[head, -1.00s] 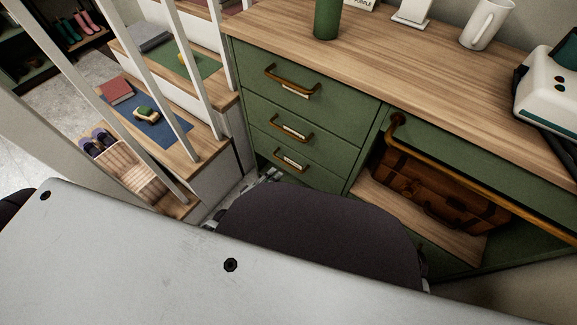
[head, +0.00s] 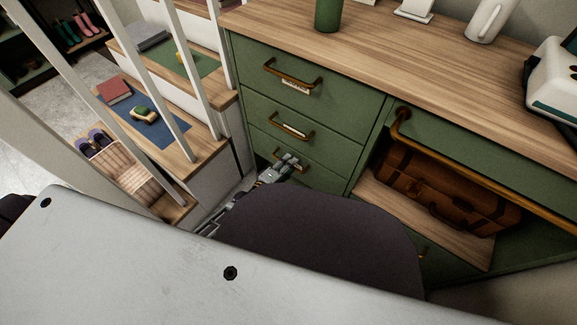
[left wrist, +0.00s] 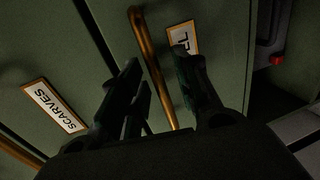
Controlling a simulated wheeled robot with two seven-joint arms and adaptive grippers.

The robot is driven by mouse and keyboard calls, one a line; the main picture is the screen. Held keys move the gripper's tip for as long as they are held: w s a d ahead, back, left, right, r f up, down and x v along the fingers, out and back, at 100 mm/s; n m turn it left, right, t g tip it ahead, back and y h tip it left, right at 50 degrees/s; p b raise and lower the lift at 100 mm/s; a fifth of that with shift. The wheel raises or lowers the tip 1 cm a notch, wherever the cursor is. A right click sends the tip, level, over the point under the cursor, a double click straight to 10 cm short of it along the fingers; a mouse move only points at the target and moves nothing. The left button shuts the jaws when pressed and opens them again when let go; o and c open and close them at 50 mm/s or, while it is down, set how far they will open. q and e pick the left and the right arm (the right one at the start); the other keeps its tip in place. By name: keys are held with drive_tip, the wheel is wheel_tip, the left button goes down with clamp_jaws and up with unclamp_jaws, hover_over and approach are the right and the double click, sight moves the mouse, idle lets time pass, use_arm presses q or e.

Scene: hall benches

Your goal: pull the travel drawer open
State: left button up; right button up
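The travel drawer (head: 325,176) is the bottom one of the green stack in the head view, its front flush with the cabinet. Its brass handle (head: 304,167) is partly covered by my left gripper (head: 287,161). In the left wrist view, my left gripper (left wrist: 157,60) is open, with the brass handle (left wrist: 150,65) running between its two dark fingers. I cannot tell whether a finger touches the handle. My right gripper is not in view.
The scarves label (left wrist: 54,106) marks the neighbouring drawer. White posts (head: 208,60) and a wooden bench (head: 205,150) stand left of the cabinet. A brown suitcase (head: 440,192) lies in the open bay to the right. A green cylinder (head: 328,14) stands on the wooden top (head: 400,65).

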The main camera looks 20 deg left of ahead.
use_arm(q)
drive_tip(key=shift+w, duration=0.1)
clamp_jaws()
idle(0.6)
drive_tip(key=f+p+v, duration=0.2)
drive_tip(key=p+v, duration=0.2)
drive_tip(key=v, duration=0.6)
drive_tip(key=s+f+p+v, duration=0.1)
drive_tip(key=p+v, duration=0.3)
drive_tip(key=v, duration=0.7)
drive_tip(key=shift+s+f, duration=0.15)
drive_tip(key=shift+f, duration=0.55)
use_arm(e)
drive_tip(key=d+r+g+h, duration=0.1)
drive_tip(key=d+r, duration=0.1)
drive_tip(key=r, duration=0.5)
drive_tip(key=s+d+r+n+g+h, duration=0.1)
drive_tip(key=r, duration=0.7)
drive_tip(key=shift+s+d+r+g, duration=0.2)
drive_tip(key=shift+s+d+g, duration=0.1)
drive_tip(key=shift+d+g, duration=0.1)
use_arm(q)
drive_tip(key=shift+a, duration=0.1)
unclamp_jaws()
